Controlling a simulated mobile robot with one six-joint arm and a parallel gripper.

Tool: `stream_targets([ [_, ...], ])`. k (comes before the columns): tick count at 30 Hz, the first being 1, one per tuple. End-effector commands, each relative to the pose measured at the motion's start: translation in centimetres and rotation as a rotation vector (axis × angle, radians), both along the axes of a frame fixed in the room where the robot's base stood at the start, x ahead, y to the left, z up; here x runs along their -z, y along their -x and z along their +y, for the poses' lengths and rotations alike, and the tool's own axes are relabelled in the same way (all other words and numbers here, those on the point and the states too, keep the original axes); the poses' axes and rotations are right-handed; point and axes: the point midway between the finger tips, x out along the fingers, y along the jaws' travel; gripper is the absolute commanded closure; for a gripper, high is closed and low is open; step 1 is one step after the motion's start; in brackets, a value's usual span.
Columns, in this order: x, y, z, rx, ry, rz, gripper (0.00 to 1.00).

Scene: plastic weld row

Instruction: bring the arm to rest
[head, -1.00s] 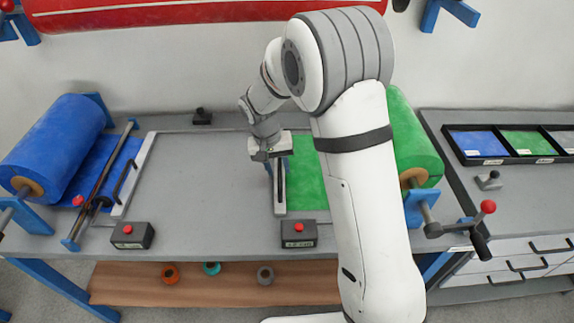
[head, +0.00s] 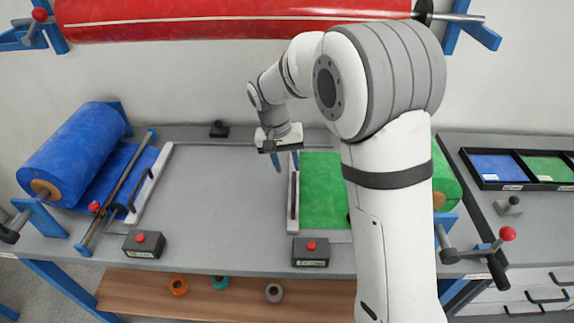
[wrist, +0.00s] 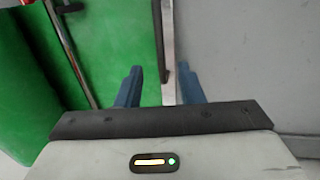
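My gripper (head: 285,163) hangs above the back end of a pale clamp bar with a black handle (head: 293,200) in the head view. Its two blue fingers are spread apart. In the wrist view my gripper (wrist: 160,78) is open, with the bar (wrist: 168,50) showing beyond the gap between the fingers, and nothing is held. My white arm is bent over the right part of the table (head: 225,205) and hides part of the green sheet (head: 322,190) and the green roll (head: 445,180).
A blue roll (head: 75,150) with its own bar (head: 150,190) is at the left. Button boxes (head: 144,243) (head: 310,251) stand at the front edge. A red roll (head: 230,20) hangs above. A divided tray (head: 520,168) is on the right bench. The grey table middle is bare.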

Motion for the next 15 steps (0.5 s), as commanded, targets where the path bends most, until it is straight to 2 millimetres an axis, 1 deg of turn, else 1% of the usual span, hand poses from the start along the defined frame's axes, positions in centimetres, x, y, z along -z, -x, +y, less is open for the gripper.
stream_targets([
  [9,-0.1,0.0,-0.1,0.001,-0.001,-0.001,0.66],
  [11,-0.8,0.6,-0.8,0.002,-0.009,-0.006,0.66],
  [14,-2.6,2.2,-2.8,-0.001,-0.032,-0.020,0.66],
  [15,-3.4,3.1,-3.8,-0.001,-0.045,-0.029,0.66],
])
